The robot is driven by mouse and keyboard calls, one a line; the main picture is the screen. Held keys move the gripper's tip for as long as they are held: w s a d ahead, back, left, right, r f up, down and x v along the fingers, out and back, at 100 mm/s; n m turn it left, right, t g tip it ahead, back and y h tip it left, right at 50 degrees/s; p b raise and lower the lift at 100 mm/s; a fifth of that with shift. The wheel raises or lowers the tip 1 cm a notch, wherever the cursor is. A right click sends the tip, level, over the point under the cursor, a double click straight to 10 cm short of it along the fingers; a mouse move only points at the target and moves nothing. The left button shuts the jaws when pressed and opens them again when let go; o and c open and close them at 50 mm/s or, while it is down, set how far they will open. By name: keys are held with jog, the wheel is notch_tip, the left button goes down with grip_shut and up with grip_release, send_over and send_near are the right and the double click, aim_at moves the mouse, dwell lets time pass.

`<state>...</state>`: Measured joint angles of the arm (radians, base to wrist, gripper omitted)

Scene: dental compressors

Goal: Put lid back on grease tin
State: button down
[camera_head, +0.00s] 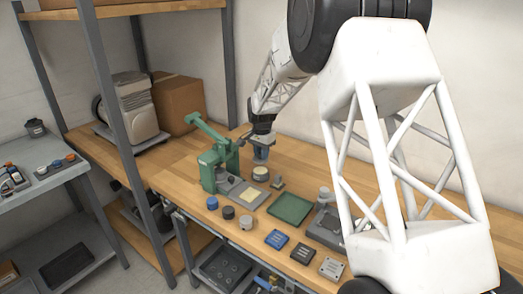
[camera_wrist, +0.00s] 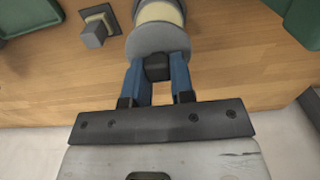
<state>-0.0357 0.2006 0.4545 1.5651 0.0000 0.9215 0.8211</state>
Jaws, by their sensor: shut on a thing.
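My gripper (camera_head: 262,150) hangs over the wooden bench beside the green press. In the wrist view its blue fingers (camera_wrist: 158,68) are shut on the dark knob of a round grey lid (camera_wrist: 158,41). The grease tin (camera_head: 260,174), round with a cream-coloured top, stands on the bench just below the gripper in the head view. In the wrist view the tin (camera_wrist: 160,13) shows beyond the lid, which hides part of it. The lid looks held above and offset from the tin; the exact gap cannot be told.
A small grey block on a square base (camera_wrist: 95,34) stands close to the tin. The green press (camera_head: 217,165) is to the left, a green tray (camera_head: 290,209) to the right. Several small caps and parts line the bench front. Bare wood lies behind the tin.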

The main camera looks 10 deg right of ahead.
aim_at(262, 170)
jog(key=shift+f, duration=2.2)
jog(key=shift+f, duration=0.2)
dwell(0.8)
jog(key=c, duration=0.9)
grip_release()
jog(key=shift+o, duration=0.5)
jog(key=o, duration=0.4)
jog(key=shift+r, duration=0.15)
jog(key=shift+r, duration=3.35)
